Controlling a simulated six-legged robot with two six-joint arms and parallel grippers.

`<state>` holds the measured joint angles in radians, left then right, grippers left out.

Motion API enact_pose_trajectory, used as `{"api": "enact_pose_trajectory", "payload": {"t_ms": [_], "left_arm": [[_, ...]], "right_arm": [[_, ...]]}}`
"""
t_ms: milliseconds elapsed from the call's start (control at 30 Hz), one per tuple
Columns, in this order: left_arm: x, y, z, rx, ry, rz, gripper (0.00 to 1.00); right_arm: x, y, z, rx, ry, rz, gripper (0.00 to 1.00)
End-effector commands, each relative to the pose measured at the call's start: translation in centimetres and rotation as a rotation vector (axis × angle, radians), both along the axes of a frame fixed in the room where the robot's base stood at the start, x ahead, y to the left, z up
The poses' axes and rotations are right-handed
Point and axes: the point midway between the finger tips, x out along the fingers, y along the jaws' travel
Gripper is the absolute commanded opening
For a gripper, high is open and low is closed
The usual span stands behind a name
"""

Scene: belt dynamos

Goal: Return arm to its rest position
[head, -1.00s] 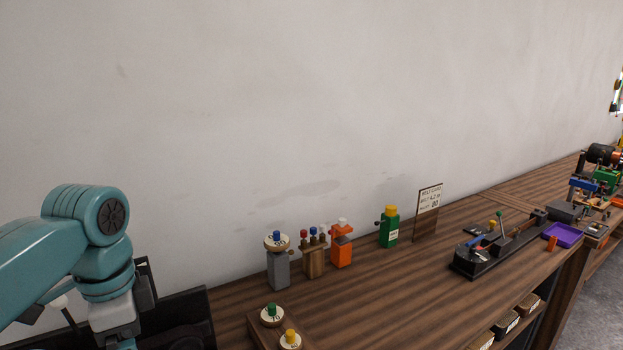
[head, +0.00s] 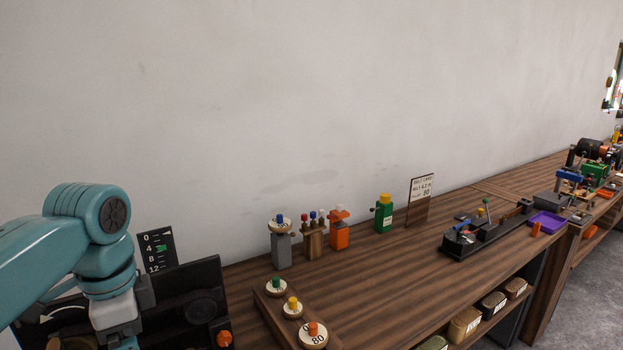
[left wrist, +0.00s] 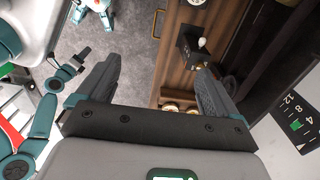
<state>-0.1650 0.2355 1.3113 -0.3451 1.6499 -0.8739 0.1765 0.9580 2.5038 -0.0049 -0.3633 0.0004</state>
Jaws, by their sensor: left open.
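My left arm comes in from the left in the head view, bent at a teal elbow, with its wrist hanging down at the lower left. Its fingers are below the bottom edge of that view. In the left wrist view my left gripper (left wrist: 158,90) has its two dark fingers wide apart with nothing between them. Below the gap lie grey floor and the edge of a wooden bench (left wrist: 172,60).
A black panel (head: 185,284) with a numbered scale (head: 157,250) stands beside my left wrist. Labelled discs with coloured knobs (head: 292,308) and several small coloured blocks (head: 338,232) stand along the bench (head: 390,262). A card (head: 420,200) stands behind. The bench middle is mostly clear.

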Motion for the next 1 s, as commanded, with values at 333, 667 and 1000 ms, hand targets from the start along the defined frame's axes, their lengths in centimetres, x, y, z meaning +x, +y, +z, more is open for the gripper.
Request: {"api": "enact_pose_trajectory", "payload": {"t_ms": [333,667,1000], "left_arm": [[3.1,-1.7,-5.9,-0.031,0.009,0.049,0.94],[4.8,-5.3,-18.0,-0.123,0.025,0.198,0.94],[-3.9,-11.5,-39.2,-0.302,0.126,0.706,0.94]], "right_arm": [[0.0,0.0,0.0,0.0,0.0,0.0,0.48],[-0.1,0.0,0.0,0.0,0.001,0.001,0.48],[0.0,0.0,0.0,0.0,0.0,0.0,0.48]]}}
